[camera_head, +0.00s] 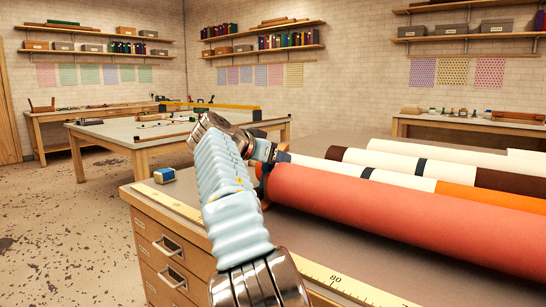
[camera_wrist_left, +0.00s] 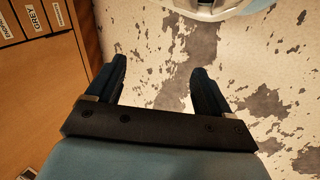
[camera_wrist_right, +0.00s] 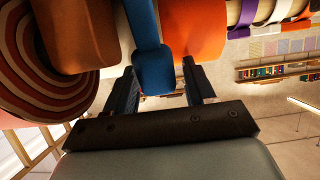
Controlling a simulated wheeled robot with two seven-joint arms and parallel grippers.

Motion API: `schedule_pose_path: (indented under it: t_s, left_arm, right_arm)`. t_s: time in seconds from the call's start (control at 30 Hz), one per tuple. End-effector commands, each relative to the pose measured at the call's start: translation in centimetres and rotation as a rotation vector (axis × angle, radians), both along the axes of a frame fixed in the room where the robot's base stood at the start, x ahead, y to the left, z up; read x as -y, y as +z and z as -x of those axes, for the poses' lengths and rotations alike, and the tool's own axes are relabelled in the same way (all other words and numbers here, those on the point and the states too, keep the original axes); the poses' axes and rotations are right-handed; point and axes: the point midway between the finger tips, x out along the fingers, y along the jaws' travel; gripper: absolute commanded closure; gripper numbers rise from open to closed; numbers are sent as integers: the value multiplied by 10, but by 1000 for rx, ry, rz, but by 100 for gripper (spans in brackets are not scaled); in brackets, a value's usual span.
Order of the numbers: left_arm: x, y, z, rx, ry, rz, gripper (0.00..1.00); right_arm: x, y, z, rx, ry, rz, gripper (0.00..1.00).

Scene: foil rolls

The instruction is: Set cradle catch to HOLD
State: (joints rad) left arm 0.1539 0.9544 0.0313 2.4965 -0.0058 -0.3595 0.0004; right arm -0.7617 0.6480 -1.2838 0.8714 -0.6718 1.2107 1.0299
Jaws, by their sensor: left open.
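My right gripper (camera_head: 281,157) is at the left ends of the rolls on the worktop. In the right wrist view its two fingers (camera_wrist_right: 160,78) stand apart, with a blue bar (camera_wrist_right: 155,70) with a rounded end hanging between them. A gap shows on the bar's right side; contact on its left side is unclear. I cannot tell whether this bar is the cradle catch, and no HOLD mark is readable. My left gripper (camera_wrist_left: 159,82) is open and empty above the floor beside a labelled drawer cabinet; it is outside the head view.
A large coral roll (camera_head: 400,215) lies in front of a white and orange roll (camera_head: 455,192) and a brown-ended roll (camera_head: 495,180). A yellow ruler (camera_head: 335,281) runs along the edge of the drawer cabinet (camera_head: 160,240).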

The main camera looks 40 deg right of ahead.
Motion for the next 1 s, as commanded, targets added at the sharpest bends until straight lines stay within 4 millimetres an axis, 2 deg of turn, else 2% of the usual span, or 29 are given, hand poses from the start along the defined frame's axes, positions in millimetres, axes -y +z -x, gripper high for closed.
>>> schedule_pose_path:
  t_s: [0.03,0.33,0.57,0.73,1.0]
  left_arm:
    - [0,0,0,0,0,0,19]
    - [0,0,0,0,0,0,19]
    - [0,-5,0,0,0,0,19]
    - [-1,-38,0,1,5,-3,19]
    - [-16,-89,-6,12,32,-25,19]
  right_arm:
    - [0,0,0,0,0,0,54]
    - [0,0,0,0,0,0,100]
    - [-1,-2,0,3,1,9,100]
    - [-8,-6,1,27,2,91,100]
    - [-22,1,6,82,0,275,100]
